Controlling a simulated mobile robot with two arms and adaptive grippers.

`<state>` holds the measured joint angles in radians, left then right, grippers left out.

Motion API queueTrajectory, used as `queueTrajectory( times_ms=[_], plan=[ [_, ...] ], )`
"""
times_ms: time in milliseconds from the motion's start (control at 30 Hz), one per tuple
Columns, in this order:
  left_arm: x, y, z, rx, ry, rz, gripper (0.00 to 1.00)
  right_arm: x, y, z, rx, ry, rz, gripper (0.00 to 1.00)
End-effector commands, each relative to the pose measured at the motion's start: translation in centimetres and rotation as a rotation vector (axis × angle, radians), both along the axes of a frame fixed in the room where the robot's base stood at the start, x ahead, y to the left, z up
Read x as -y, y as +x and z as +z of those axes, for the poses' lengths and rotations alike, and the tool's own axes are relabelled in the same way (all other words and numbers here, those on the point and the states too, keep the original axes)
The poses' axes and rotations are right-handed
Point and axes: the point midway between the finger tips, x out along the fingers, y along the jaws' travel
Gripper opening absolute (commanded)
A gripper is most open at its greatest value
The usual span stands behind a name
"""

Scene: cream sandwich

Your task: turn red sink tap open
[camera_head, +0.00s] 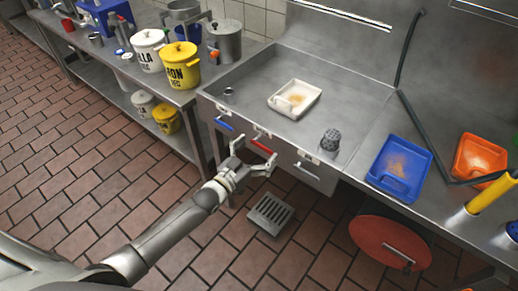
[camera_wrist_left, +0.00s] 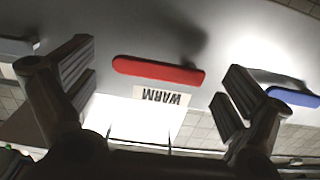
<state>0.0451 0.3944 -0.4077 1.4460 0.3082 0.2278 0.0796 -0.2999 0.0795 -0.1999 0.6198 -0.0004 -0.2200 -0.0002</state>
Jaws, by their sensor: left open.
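The red tap handle (camera_head: 262,147) is on the front panel of the steel sink (camera_head: 235,85). In the left wrist view the red handle (camera_wrist_left: 158,70) lies level, with an upside-down "WARM" label beside it. A blue tap handle (camera_head: 224,124) is on the same panel, to the left in the head view; it shows at the right edge of the left wrist view (camera_wrist_left: 294,97). My left gripper (camera_head: 256,152) is open in front of the panel. In the wrist view its fingers stand wide apart on either side of the red handle, with nothing between them gripped. My right gripper is not in view.
A white tray (camera_head: 290,111) and a dark perforated cup (camera_head: 330,141) are in the sink area. A blue tray (camera_head: 376,180) and an orange tray (camera_head: 478,146) lie on the counter at right. A floor drain (camera_head: 269,215) and a red disc (camera_head: 380,236) are below.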

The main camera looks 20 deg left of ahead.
Motion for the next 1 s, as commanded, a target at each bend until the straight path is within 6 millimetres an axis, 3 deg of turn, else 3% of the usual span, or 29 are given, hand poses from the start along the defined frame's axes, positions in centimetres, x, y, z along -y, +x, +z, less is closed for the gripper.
queueTrajectory(
  times_ms=[367, 867, 1000],
  plan=[
    [0.22, 0.57, -0.01, -0.001, 0.0, 0.0, 0.98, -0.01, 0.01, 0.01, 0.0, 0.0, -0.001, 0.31],
    [0.24, 0.53, -0.01, 0.0, 0.0, -0.001, 0.35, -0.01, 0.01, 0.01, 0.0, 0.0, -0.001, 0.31],
    [0.25, 0.52, -0.03, 0.001, 0.003, -0.001, 0.32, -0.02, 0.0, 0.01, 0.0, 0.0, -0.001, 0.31]
  ],
)
